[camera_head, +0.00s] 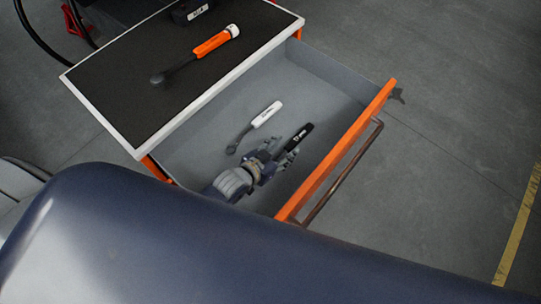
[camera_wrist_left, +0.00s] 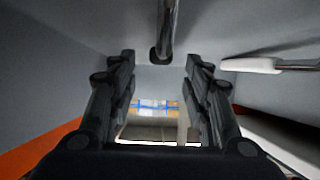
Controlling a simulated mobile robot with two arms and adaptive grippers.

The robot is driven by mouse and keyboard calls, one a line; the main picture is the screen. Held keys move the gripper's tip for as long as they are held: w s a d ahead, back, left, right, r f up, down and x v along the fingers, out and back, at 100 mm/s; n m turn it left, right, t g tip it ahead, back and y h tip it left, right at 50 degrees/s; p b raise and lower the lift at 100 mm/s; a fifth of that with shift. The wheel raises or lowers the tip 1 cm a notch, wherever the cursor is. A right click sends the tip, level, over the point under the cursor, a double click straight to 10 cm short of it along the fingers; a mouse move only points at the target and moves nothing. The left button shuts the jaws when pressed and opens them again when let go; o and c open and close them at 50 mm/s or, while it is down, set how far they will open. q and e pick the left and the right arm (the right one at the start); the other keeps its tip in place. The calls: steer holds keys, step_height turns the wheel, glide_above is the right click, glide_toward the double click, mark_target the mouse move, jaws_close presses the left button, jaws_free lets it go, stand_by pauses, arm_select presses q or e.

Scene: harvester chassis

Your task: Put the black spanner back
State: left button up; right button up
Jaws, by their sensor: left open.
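The black spanner (camera_head: 300,136) lies in the open drawer (camera_head: 210,115), its black handle pointing towards the orange drawer front. My left gripper (camera_head: 279,152) is inside the drawer, at the near end of this handle, and hides the rest of the spanner. In the left wrist view the two fingers (camera_wrist_left: 160,75) are spread wide with nothing between them. A dark, shiny spanner shaft with a round end (camera_wrist_left: 163,38) shows ahead, between the finger lines. Whether the fingers touch it cannot be told. My right gripper is not in view.
A white-handled spanner (camera_head: 266,114) lies in the drawer beside the gripper; it also shows in the left wrist view (camera_wrist_left: 252,65). An orange-handled spanner (camera_head: 212,43) lies on the cabinet's black top (camera_head: 130,80). The orange drawer front (camera_head: 340,150) with its bar handle (camera_head: 343,172) stands close by.

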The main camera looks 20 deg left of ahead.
arm_select(q)
steer(key=v, duration=1)
steer(key=shift+s+r, duration=0.15)
steer(key=shift+s, duration=0.1)
